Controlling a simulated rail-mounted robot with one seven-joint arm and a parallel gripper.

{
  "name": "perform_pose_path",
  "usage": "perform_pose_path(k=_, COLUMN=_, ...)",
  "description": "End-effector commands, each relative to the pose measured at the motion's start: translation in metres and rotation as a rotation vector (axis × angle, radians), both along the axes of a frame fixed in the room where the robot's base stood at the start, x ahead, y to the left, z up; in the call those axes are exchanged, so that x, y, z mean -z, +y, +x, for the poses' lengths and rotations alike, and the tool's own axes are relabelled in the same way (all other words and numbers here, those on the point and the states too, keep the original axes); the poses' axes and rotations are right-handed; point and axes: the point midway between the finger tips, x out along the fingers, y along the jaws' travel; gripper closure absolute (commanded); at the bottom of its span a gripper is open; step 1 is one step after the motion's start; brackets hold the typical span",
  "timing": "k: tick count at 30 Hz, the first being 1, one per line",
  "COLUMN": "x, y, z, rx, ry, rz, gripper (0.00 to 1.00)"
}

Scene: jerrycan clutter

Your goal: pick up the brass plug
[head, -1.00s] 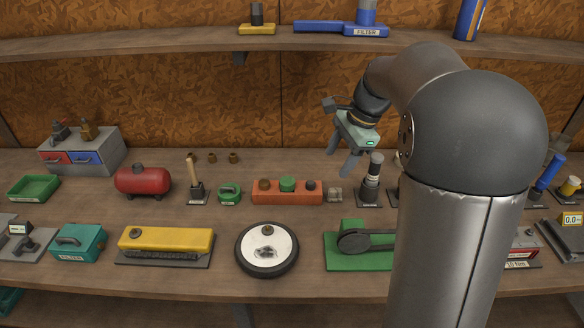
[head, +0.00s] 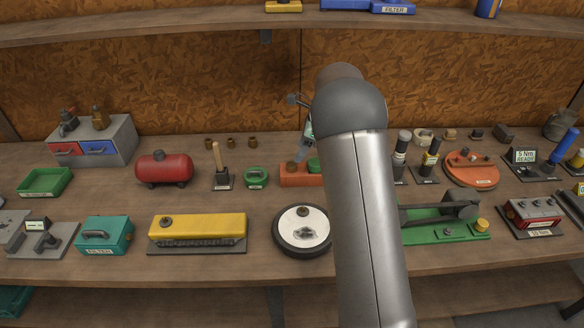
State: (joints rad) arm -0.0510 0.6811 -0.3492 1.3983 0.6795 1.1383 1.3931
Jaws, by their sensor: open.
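Three small brown-brass plugs stand in a row at the back of the bench: a left one (head: 208,142), a middle one (head: 231,142) and a right one (head: 253,142). Another brownish plug (head: 291,166) sits on the left of the orange block (head: 294,180), beside a green piece. I cannot tell which of these is the brass plug of the task. My gripper (head: 303,155) is open, pointing down above the orange block, right of the row of three. My own arm hides much of it and the right part of the block.
A wooden-handled tool (head: 219,165) and a green gauge (head: 255,178) stand left of the orange block. A white-topped disc (head: 303,226) and a yellow box (head: 197,228) lie in front. A red tank (head: 164,168) is further left. The upper shelf (head: 200,25) overhangs the back.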

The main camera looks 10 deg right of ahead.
Motion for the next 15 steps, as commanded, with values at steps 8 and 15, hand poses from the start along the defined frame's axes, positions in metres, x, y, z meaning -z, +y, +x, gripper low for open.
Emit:
perform_pose_path(k=8, x=0.020, y=0.009, z=0.001, rx=-0.002, ry=0.002, rz=0.000, gripper=0.42)
perform_pose_path(k=15, x=0.051, y=0.021, z=0.004, rx=-0.001, ry=0.000, rz=-0.002, gripper=0.42)
